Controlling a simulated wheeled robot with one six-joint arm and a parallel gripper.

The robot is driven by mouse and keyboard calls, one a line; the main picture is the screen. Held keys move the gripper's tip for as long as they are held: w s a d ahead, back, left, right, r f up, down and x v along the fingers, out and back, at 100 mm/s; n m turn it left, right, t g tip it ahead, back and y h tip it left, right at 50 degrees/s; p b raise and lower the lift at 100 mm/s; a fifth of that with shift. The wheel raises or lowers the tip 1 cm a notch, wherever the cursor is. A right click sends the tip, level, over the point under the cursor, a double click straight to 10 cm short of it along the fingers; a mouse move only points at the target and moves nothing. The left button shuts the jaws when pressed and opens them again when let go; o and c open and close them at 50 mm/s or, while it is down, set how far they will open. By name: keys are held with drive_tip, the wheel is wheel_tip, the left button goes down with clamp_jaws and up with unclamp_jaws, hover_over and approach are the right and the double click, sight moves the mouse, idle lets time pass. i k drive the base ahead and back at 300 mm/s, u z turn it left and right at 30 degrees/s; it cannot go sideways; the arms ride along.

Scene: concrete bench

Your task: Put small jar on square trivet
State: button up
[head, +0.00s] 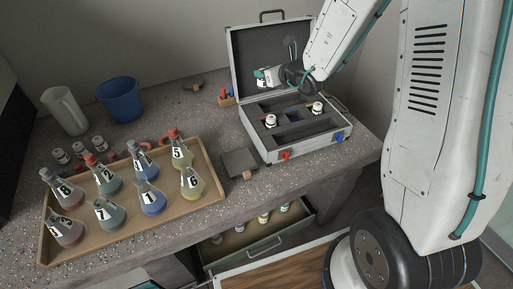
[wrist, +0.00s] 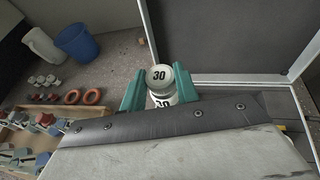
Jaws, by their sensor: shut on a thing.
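My gripper (head: 262,77) is raised in front of the open case's lid. Its teal fingers (wrist: 159,90) are shut on a small white jar (wrist: 159,74) marked 30, with the lid towards the wrist camera. In the head view the held jar is small and partly covered by the fingers. A dark square slab (head: 237,159), which looks like the square trivet, lies flat on the bench left of the case, lower than my gripper and apart from it. I cannot make out the slab in the wrist view.
The open case (head: 305,143) holds two more small jars (head: 270,121) (head: 317,107). A wooden tray (head: 134,222) with several numbered flasks is at left. A blue bucket (head: 119,99) and a pitcher (head: 65,110) stand behind. An open drawer (head: 238,262) is below the bench edge.

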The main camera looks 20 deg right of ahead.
sight(239, 160)
drive_tip(key=z, duration=1.35)
drive_tip(key=k, duration=1.05)
drive_tip(key=u, duration=2.05)
